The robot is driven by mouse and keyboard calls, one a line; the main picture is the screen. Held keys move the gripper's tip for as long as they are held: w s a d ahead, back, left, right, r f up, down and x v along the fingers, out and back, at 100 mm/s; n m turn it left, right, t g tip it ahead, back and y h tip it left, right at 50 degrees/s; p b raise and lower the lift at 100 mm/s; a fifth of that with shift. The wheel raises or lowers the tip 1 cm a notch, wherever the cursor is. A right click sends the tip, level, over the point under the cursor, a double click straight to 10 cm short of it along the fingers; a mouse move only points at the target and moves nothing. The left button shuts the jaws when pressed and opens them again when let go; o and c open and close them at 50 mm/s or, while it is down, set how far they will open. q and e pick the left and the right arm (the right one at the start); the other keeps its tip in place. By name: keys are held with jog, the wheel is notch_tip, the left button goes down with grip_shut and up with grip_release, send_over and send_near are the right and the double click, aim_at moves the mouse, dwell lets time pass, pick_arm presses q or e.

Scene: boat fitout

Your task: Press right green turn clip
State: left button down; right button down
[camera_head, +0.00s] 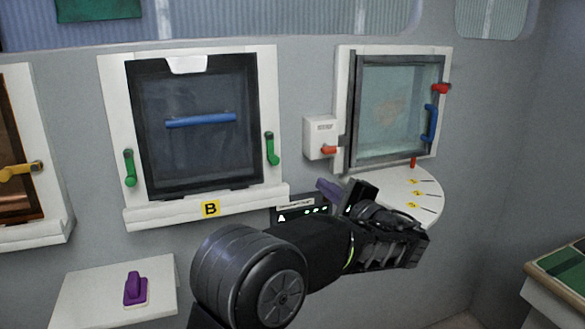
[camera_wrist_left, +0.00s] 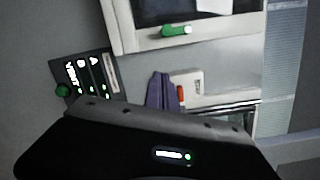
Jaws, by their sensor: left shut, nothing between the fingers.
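The right green turn clip (camera_head: 272,149) is on the right side of the white frame around dark window B (camera_head: 195,145). It hangs about upright. In the left wrist view the green clip (camera_wrist_left: 176,31) shows near the top, on the white frame. A matching left green clip (camera_head: 129,168) is on the frame's other side. My left gripper (camera_head: 328,187) is shut and empty, below and to the right of the right clip, apart from it. Its purple fingertips (camera_wrist_left: 160,92) show in the wrist view, below the clip. My right gripper is not in view.
A white box with a red lever (camera_head: 328,150) and a glazed hatch (camera_head: 400,108) are to the right. A half-round white shelf (camera_head: 425,195) is below the hatch. A dark lit panel (camera_head: 290,211) is partly behind my left arm. A purple handle (camera_head: 135,289) stands lower left.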

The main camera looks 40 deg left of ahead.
pick_arm(q)
jog(key=shift+a, duration=0.15)
jog(key=p, duration=0.3)
send_near(272, 149)
jog(key=w+a+f, duration=0.2)
jog(key=w+f, duration=0.1)
jog(key=shift+a, duration=0.3)
